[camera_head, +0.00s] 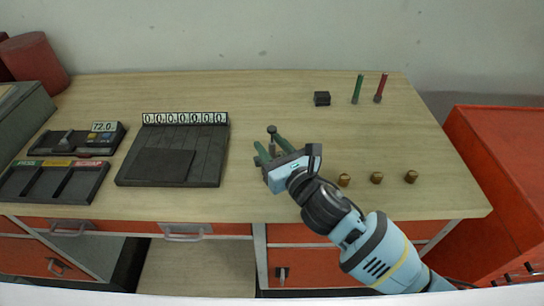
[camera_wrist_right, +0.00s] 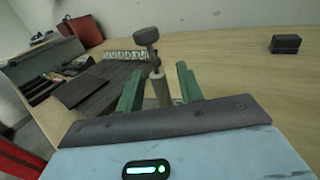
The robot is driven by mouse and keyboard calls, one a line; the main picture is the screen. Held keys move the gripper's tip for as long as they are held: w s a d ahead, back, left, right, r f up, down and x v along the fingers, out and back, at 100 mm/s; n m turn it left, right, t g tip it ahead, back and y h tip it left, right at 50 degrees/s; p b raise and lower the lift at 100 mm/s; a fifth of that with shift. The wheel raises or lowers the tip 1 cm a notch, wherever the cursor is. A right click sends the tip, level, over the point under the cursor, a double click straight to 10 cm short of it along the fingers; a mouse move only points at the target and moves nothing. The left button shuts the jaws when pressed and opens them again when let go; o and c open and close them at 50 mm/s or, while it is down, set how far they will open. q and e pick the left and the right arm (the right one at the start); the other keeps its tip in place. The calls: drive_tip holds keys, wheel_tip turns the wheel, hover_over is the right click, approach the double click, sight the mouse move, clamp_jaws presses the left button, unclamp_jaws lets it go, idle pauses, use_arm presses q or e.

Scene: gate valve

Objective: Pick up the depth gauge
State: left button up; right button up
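A piece with a dark round head and a grey stem, perhaps the depth gauge (camera_wrist_right: 146,35), stands upright between the green fingers of my right gripper (camera_head: 271,150). Its dark head also shows in the head view (camera_head: 272,129), just beyond the fingers. In the wrist view, my right gripper (camera_wrist_right: 160,72) is open, with a gap on each side of the stem. The stem's lower end is hidden behind the gripper body. I cannot tell for certain that this piece is the gauge. My left gripper is not in view.
A dark slatted plate with a number display (camera_head: 172,165) lies left of the gripper. Further left are a small device reading 72.0 (camera_head: 110,139) and a sorting tray (camera_head: 35,184). Brass pieces (camera_head: 376,178) lie to the right. A black block (camera_head: 321,99), green rod (camera_head: 357,89) and red rod (camera_head: 380,89) stand behind.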

sight(275, 132)
drive_tip(key=shift+c, duration=0.5)
clamp_jaws()
drive_tip(key=shift+r, duration=0.75)
wheel_tip(275, 132, up, 2)
drive_tip(key=s+r, duration=0.1)
drive_tip(key=s, duration=1.5)
drive_tip(key=shift+r, duration=0.25)
drive_tip(key=shift+w, duration=0.1)
drive_tip(key=shift+w, duration=7.9)
